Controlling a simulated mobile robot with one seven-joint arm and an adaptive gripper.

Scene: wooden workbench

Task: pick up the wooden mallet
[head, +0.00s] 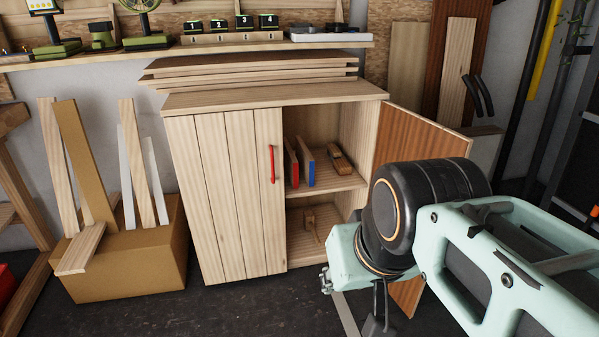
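A small wooden tool that looks like the mallet (310,218) is on the lower shelf inside the open right side of a wooden cabinet. Its blocky head sits toward the back left and a thin handle seems to point toward the front. My arm comes in from the right, in front of the cabinet's right side and its open door. A dark part at the bottom edge looks like my gripper (377,322); it is apart from the mallet, lower and to the right. The picture edge cuts it off, and its fingers cannot be made out.
The cabinet (222,195) has its left door shut, with a red handle (271,164). Its right door (414,137) stands open. The upper shelf holds a red and a blue flat item (307,165) and a wooden block-like tool (340,158). A box of boards (130,265) stands left.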

